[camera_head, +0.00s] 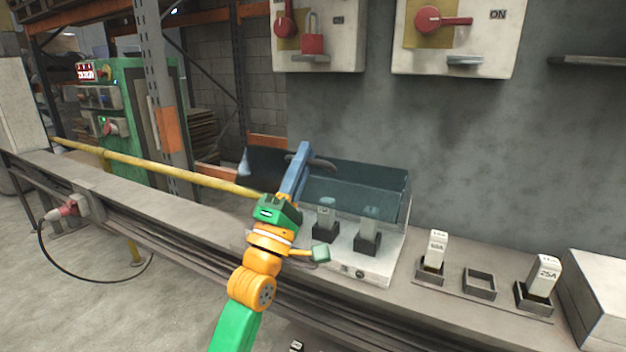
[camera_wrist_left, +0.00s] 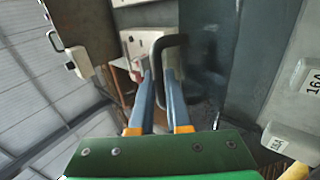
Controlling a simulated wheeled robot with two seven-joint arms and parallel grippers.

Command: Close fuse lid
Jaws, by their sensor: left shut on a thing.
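The fuse lid (camera_head: 375,185) is a dark, see-through cover, raised above the back of the white fuse box (camera_head: 378,270) in the head view. Two fuses (camera_head: 325,215) stand in dark holders in the box. My left gripper (camera_head: 302,152) reaches the lid's upper edge, its blue fingers at the dark handle (camera_head: 324,164). In the left wrist view, the fingers (camera_wrist_left: 160,82) are shut on the handle (camera_wrist_left: 183,42), a dark bent bar. The exact contact is partly hidden. My right gripper is not in view.
Right of the box, fuses marked 25A (camera_head: 545,275) and another (camera_head: 436,248) stand in holders, with an empty holder (camera_head: 479,283) between. A grey box (camera_head: 600,300) sits at the far right. Red-handled switch boxes (camera_head: 455,35) hang on the wall above. A yellow rail (camera_head: 150,162) runs left.

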